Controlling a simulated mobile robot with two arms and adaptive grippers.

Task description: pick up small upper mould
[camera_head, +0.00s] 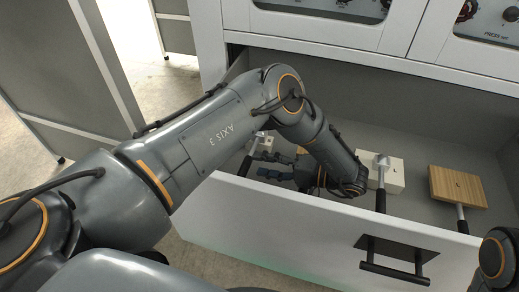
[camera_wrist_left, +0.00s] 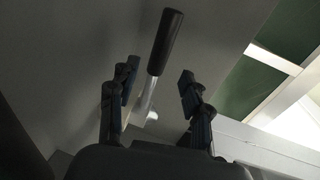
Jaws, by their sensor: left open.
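My left gripper (camera_head: 268,166) is inside the open drawer with its fingers pointing left. It is open and empty. A small pale mould (camera_head: 265,143) with a black-ended handle (camera_head: 247,165) lies at the drawer's left end, just beyond the fingers. In the left wrist view a handle with a black grip (camera_wrist_left: 166,42) and silver shaft (camera_wrist_left: 147,97) shows in the gap between the open fingers (camera_wrist_left: 160,90). Its block is mostly hidden behind the left finger. I cannot tell whether the fingers touch it. My right gripper is out of view; only part of that arm shows.
A pale mould (camera_head: 391,178) and a wooden mould (camera_head: 457,184), both with handles, lie to the right in the drawer. Another wooden piece is mostly hidden behind my left wrist. The drawer front (camera_head: 310,225) with its black pull (camera_head: 398,262) stands before them.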

